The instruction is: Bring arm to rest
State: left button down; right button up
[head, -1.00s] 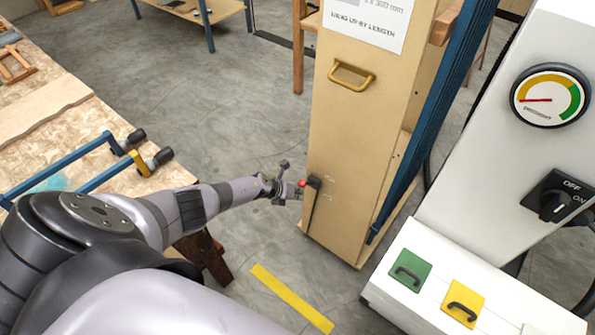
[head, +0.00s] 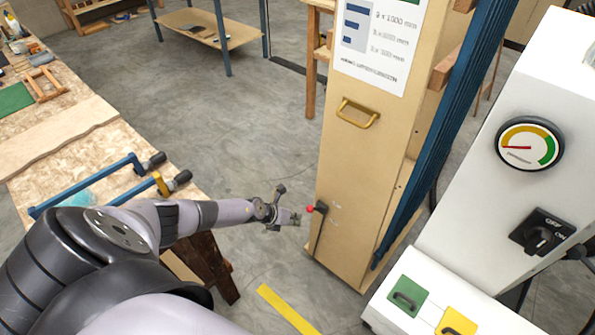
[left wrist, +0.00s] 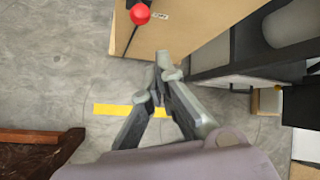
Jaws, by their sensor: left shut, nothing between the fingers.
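My left arm (head: 185,215) reaches out from the lower left in the head view. Its gripper (head: 296,217) is shut and empty, just left of the tall wooden cabinet (head: 360,170). A black lever with a red knob (head: 310,209) is on the cabinet's front, a little apart from the fingertips. In the left wrist view the gripper (left wrist: 160,88) points toward the cabinet (left wrist: 195,30), and the red knob (left wrist: 140,14) is at the top. My right gripper is not in view.
A workbench (head: 90,150) with blue clamps (head: 85,185) stands on the left. A white machine (head: 480,200) with a gauge (head: 529,144) and an OFF/ON switch (head: 541,232) stands on the right. A yellow strip (head: 288,310) marks the floor. Grey floor (head: 220,120) is open in the middle.

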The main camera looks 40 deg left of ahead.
pick_arm(q)
jog(key=shift+a+f, duration=0.1)
jog(key=shift+a, duration=0.05)
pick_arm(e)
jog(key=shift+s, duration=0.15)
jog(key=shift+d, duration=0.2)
pick_arm(q)
jog(key=s+d+f+n+y+b, duration=0.1)
jog(key=s+d+f+n+b, duration=0.15)
jog(key=s+f+n, duration=0.6)
jog(key=s+d+f+n+y+b, duration=0.15)
jog(key=s+d+f+n, duration=0.25)
jog(key=s+f+n, duration=0.5)
jog(key=s+d+f+n+g+b, duration=0.1)
jog(key=s+d+f+n+g, duration=0.1)
jog(key=s, duration=0.7)
jog(key=s+d+f+n+g+b, duration=0.1)
jog(key=s+d+f+n+g, duration=0.1)
jog(key=s+f+n, duration=0.3)
jog(key=s+d+f+n+g+b, duration=0.1)
jog(key=s+d+f+n, duration=0.3)
jog(key=s, duration=0.9)
jog(key=shift+s+f+n+g, duration=0.15)
jog(key=shift+n+g, duration=0.6)
jog(key=shift+g, duration=0.05)
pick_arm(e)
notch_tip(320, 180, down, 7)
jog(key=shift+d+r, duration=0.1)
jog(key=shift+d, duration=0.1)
